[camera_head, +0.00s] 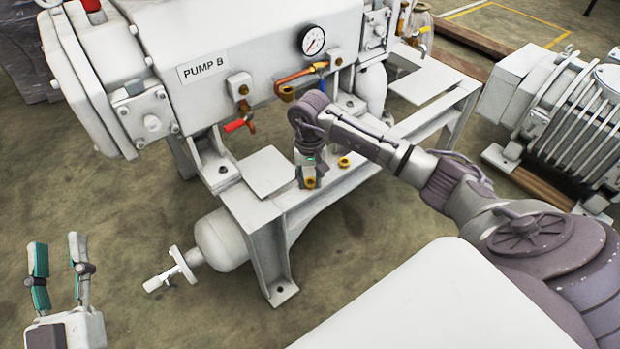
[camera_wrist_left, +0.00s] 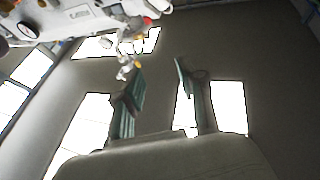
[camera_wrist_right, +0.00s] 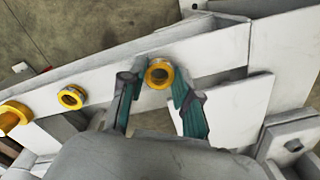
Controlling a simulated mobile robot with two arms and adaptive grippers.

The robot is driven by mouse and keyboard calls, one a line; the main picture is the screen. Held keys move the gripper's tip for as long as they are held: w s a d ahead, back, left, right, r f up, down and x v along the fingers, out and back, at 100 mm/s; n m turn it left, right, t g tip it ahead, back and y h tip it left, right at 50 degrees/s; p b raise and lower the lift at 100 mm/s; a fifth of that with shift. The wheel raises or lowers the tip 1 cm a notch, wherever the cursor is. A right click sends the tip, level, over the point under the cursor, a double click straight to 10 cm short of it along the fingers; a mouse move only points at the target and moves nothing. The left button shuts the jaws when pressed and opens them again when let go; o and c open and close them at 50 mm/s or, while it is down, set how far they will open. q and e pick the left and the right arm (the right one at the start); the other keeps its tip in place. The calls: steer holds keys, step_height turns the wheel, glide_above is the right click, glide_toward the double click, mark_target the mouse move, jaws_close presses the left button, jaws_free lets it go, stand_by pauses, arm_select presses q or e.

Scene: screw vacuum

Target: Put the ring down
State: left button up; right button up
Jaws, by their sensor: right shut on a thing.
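A yellow ring (camera_wrist_right: 159,73) is between the fingertips of my right gripper (camera_wrist_right: 155,88), which is shut on it. The ring is at the white beam (camera_wrist_right: 205,55) of the pump frame; whether it touches the beam I cannot tell. In the head view, the ring (camera_head: 309,183) shows at the tips of my right gripper (camera_head: 309,175), which points down over the frame. My left gripper (camera_head: 57,250) is open and empty at the lower left, away from the frame; its spread fingers also show in the left wrist view (camera_wrist_left: 160,75).
Another yellow ring (camera_wrist_right: 72,97) and a further yellow piece (camera_wrist_right: 13,115) sit along the beam to the left. The white pump (camera_head: 250,50), with a gauge (camera_head: 312,40) and a red-handled valve (camera_head: 237,125), stands behind. Floor (camera_head: 150,220) is clear near my left gripper.

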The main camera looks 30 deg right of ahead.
steer(key=shift+f, duration=0.15)
steer(key=o, duration=0.9)
steer(key=shift+c, duration=0.2)
arm_select(q)
steer(key=shift+s+r+t, duration=0.15)
steer(key=shift+r+t, duration=0.15)
steer(key=shift+r, duration=0.1)
